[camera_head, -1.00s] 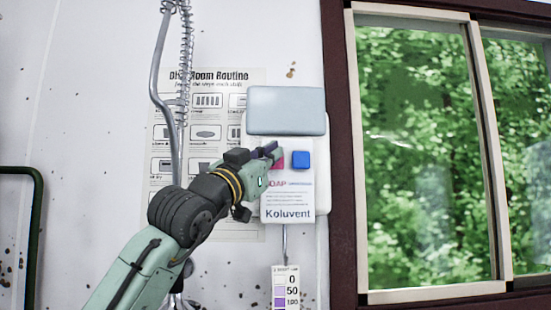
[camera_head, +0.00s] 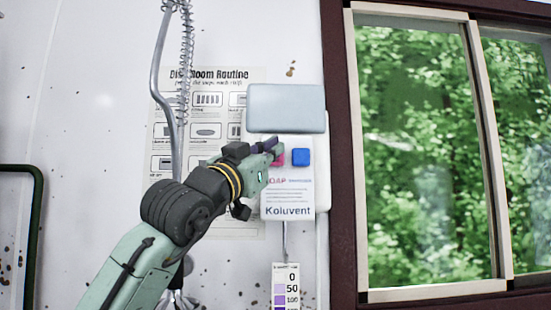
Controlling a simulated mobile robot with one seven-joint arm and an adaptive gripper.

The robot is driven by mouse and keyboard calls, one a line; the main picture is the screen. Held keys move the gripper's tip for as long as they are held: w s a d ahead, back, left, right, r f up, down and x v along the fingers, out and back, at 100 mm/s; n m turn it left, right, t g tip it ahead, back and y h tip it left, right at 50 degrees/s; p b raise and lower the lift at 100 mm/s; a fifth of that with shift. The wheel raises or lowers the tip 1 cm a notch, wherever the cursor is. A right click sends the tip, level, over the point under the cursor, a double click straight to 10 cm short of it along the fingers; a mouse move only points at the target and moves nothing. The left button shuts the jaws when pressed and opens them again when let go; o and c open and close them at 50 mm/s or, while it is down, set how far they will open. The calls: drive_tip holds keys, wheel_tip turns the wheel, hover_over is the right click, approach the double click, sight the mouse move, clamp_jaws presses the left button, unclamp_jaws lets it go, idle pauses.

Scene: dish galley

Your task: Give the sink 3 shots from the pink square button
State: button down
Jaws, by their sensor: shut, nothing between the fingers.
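The pink square button (camera_head: 280,159) is on the front of a white dispenser marked Koluvent (camera_head: 289,200), on the wall left of the window. My gripper (camera_head: 273,147) is shut and empty, with its tip at the pink button and covering its upper left part. I cannot tell whether the tip touches the button or stops just short. A blue square button (camera_head: 301,157) sits just right of the pink one and is clear of my gripper. The sink is not in view.
A grey-blue box (camera_head: 286,109) sits above the buttons. A scale strip (camera_head: 286,288) marked 0, 50, 100 hangs below. A coiled spring hose (camera_head: 184,60) and metal pipe stand left, before a poster (camera_head: 205,130). The window (camera_head: 425,150) is at right.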

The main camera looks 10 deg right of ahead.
drive_tip(key=shift+r+p, duration=0.1)
drive_tip(key=shift+p, duration=0.2)
drive_tip(key=shift+w, duration=0.1)
drive_tip(key=shift+w+p, duration=0.25)
drive_tip(key=shift+p, duration=0.15)
drive_tip(key=shift+w+d, duration=0.2)
drive_tip(key=shift+w, duration=0.65)
idle(0.9)
drive_tip(key=shift+s, duration=0.2)
drive_tip(key=shift+s+a+b, duration=0.25)
drive_tip(key=shift+s+b, duration=0.15)
drive_tip(key=shift+s, duration=0.6)
